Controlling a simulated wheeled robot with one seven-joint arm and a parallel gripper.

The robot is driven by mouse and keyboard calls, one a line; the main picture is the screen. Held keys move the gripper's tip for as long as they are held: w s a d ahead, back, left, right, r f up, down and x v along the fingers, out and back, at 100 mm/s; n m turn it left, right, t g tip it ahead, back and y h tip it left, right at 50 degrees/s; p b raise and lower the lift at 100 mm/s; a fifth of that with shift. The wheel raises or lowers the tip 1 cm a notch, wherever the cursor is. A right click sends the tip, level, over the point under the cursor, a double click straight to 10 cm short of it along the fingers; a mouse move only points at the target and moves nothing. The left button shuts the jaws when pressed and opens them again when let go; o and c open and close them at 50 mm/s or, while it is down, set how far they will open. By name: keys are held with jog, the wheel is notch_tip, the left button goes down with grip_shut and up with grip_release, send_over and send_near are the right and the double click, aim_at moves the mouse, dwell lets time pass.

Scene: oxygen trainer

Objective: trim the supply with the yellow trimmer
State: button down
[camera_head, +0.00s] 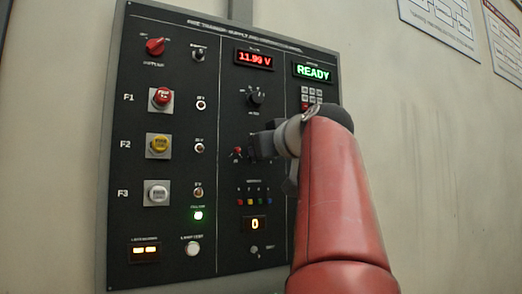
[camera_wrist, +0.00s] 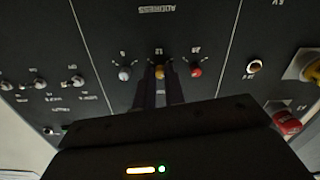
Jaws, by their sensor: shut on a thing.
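The yellow trimmer (camera_wrist: 159,71) is a small knob in the middle of a row of three on the black panel, seen upside down in the wrist view. My gripper (camera_wrist: 159,78) is shut on it, with one finger on each side. A grey trimmer (camera_wrist: 124,74) and a red trimmer (camera_wrist: 196,71) flank it, clear of the fingers. In the head view the red trimmer (camera_head: 237,151) shows left of my gripper (camera_head: 252,148), which hides the yellow one. The red voltage display (camera_head: 254,60) reads about 11.9 V; its last digit is blurred.
A green display (camera_head: 313,71) reads READY. Red, yellow and white buttons (camera_head: 158,146) line the left side. The area before the panel's left is free.

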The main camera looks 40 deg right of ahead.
jog(key=c, duration=1.5)
grip_release()
jog(key=v, duration=0.7)
jog(key=shift+s+a, duration=0.15)
jog(key=shift+s, duration=0.25)
